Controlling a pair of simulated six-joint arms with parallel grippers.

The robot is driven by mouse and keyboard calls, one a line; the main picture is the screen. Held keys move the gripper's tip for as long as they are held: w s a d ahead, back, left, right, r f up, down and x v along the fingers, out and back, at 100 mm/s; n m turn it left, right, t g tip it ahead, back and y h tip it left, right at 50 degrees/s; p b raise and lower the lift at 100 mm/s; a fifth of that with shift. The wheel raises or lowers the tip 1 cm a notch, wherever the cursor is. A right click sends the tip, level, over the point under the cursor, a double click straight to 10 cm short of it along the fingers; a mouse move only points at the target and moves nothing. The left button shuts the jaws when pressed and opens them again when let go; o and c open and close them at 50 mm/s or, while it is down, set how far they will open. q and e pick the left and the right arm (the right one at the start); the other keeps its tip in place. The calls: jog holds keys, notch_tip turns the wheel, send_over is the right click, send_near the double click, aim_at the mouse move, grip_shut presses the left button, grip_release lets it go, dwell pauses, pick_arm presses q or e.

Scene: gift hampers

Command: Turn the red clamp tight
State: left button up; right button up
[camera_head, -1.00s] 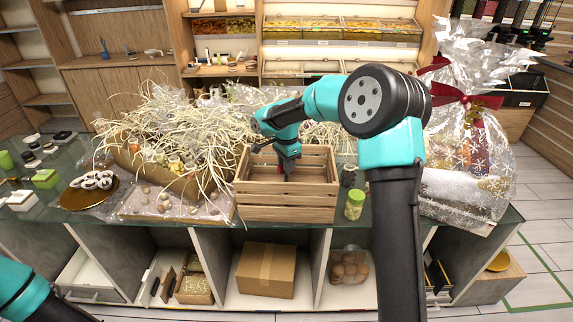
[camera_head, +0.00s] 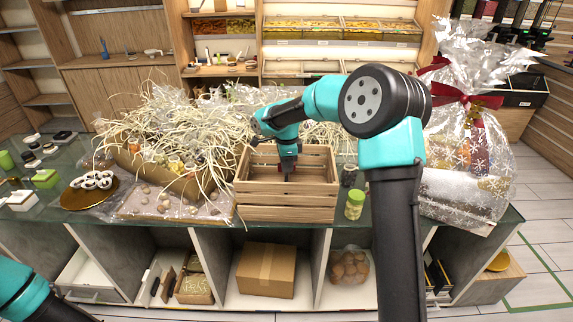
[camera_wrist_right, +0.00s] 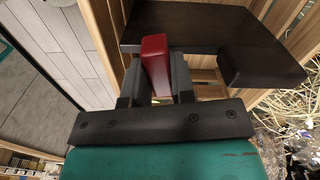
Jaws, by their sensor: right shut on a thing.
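The red clamp (camera_wrist_right: 155,62) shows in the right wrist view as a red bar between the fingers of my right gripper (camera_wrist_right: 154,85). The fingers are shut on it. In the head view my right gripper (camera_head: 288,166) points down into the slatted wooden crate (camera_head: 287,214) on the counter, and the clamp is too small to make out clearly. A dark slab (camera_wrist_right: 190,22) and a dark block (camera_wrist_right: 262,66) lie just beyond the red bar; I cannot tell whether they belong to the clamp. My left gripper is out of view; only part of that arm shows at lower left.
A straw-filled basket (camera_head: 160,178) stands left of the crate. A green-lidded jar (camera_head: 355,204) stands close to its right. A wrapped hamper (camera_head: 465,190) is at the counter's right end. A gold plate (camera_head: 88,196) with white items lies left.

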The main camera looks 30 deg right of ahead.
jog(key=shift+m, duration=1)
jog(key=o, duration=0.8)
jog(key=shift+r, duration=0.1)
jog(key=shift+r, duration=3.4)
jog(key=shift+r, duration=0.1)
